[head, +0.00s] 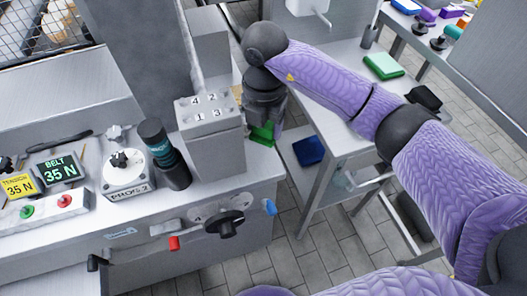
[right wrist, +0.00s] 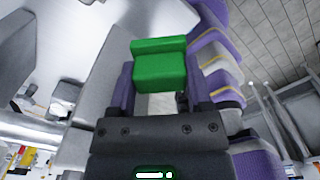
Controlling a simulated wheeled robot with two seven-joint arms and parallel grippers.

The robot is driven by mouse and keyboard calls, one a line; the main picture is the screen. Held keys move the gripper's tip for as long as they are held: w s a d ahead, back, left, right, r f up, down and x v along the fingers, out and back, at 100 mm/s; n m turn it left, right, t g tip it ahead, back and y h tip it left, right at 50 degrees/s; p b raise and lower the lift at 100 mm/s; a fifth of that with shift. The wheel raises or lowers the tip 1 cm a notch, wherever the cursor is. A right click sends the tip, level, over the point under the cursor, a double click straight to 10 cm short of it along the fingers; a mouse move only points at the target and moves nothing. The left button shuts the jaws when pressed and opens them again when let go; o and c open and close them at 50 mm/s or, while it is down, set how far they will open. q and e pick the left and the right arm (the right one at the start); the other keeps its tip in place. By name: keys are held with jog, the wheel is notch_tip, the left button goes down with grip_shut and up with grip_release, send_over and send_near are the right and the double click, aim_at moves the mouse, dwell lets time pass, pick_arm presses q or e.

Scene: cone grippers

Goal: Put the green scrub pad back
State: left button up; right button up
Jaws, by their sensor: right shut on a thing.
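A bright green block, which I take for the green scrub pad (right wrist: 160,68), is between the fingers of my right gripper (right wrist: 160,95) in the right wrist view. In the head view my right gripper (head: 263,122) points down beside the grey numbered block, and part of the green pad (head: 262,134) shows below it. The gripper is shut on the pad. Whether the pad touches the counter cannot be told. My left gripper is not in view.
A grey block with numbers (head: 212,137) stands close left of the gripper, by a dark cylinder (head: 164,153). A side table (head: 335,110) at right bears a flat green item (head: 383,66); a blue item (head: 309,151) lies on its lower shelf. Tiled floor shows between.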

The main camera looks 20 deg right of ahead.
aim_at(264, 159)
notch_tip(264, 159, down, 8)
jog(key=b, duration=0.2)
jog(key=shift+f+b, duration=0.15)
jog(key=shift+b, duration=0.2)
jog(key=o, duration=1.1)
